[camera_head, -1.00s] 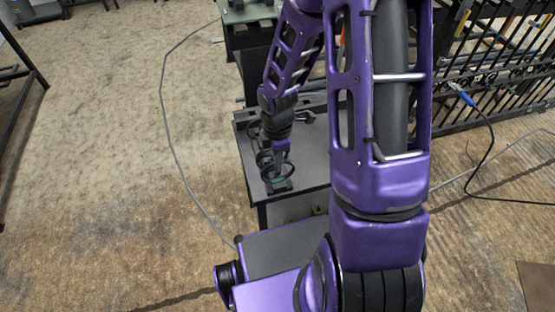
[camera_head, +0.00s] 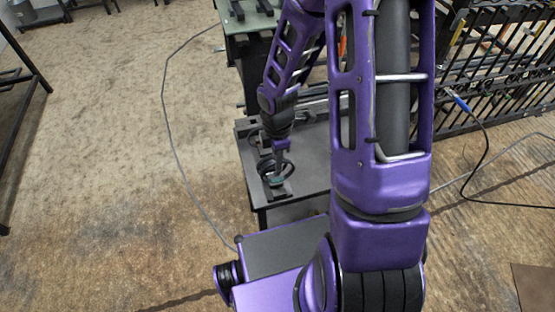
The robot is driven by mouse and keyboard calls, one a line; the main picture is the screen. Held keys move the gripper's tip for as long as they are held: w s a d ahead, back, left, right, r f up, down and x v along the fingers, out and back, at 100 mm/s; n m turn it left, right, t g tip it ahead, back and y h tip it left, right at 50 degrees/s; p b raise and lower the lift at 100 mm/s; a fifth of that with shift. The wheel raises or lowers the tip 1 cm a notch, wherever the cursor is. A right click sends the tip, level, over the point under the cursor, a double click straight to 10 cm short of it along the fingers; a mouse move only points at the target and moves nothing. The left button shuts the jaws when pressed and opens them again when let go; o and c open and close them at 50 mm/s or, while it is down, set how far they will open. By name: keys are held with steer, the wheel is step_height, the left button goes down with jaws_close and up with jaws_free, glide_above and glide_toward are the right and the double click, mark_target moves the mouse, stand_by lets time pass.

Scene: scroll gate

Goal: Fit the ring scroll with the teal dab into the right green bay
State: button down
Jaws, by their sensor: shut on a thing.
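My gripper (camera_head: 277,172) is small in the camera_head view, low over the near left part of a dark grey table. It is shut on a dark ring scroll (camera_head: 264,168), whose black curls show to its left and around the fingers. A small teal spot shows on the scroll just below the fingertips. The scroll is close above or touching a dark block on the table; I cannot tell which. The green bays cannot be made out on this table.
The grey table (camera_head: 249,159) is partly hidden behind my purple arm. A green-topped bench (camera_head: 250,22) stands behind it. A black scrollwork gate (camera_head: 490,75) stands at the right. A cable runs along the floor at left, where the floor is open.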

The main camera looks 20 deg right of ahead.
steer(key=shift+r+p, duration=0.4)
steer(key=shift+r, duration=2.65)
